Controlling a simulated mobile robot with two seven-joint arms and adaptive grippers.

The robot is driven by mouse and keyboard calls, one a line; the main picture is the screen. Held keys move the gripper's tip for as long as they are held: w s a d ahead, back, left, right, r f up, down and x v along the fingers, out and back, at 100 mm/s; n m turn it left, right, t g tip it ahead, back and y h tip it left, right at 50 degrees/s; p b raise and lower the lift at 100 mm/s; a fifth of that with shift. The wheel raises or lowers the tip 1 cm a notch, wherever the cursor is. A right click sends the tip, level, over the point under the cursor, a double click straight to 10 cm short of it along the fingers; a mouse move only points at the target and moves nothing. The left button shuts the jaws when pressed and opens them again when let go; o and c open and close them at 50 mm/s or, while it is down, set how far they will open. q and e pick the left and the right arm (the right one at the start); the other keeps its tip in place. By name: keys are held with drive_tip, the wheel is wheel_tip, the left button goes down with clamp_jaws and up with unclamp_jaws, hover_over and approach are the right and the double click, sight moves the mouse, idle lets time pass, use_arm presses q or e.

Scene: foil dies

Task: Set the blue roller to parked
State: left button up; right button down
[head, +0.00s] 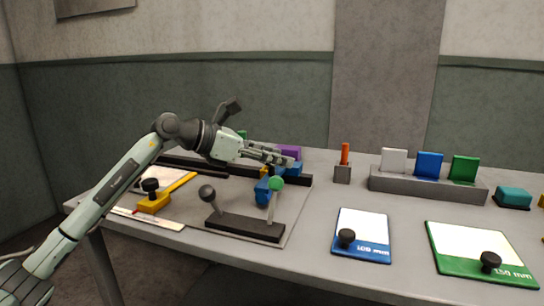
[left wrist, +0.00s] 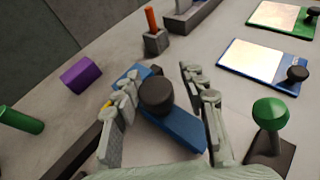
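A blue piece with a round dark knob (left wrist: 157,95), apparently the blue roller, lies under my left gripper (left wrist: 163,82) in the left wrist view. The fingers are spread on either side of the knob, with visible gaps. In the head view, my left gripper (head: 282,157) reaches in over the board's right part. Blue parts (head: 263,191) show below it, partly hidden by the gripper and a green-knobbed lever (head: 276,184). That lever also shows in the left wrist view (left wrist: 270,114). No parked marking is readable. My right gripper is not in view.
A purple block (left wrist: 82,74) and a green cylinder (left wrist: 20,118) lie beyond the gripper. A yellow piece with a black knob (head: 153,201) is on the left. An orange stick stands in a grey block (head: 342,174). Blue (head: 385,252) and green (head: 525,279) framed plates lie right.

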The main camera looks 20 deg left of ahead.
use_arm(q)
drive_tip(key=shift+o, duration=0.4)
drive_tip(key=shift+a, duration=0.1)
drive_tip(key=shift+s+a+r, duration=0.1)
drive_tip(key=shift+a, duration=0.15)
drive_tip(key=v, duration=1.1)
drive_tip(key=shift+s, duration=0.2)
drive_tip(key=shift+r, duration=0.15)
drive_tip(key=shift+s, duration=0.1)
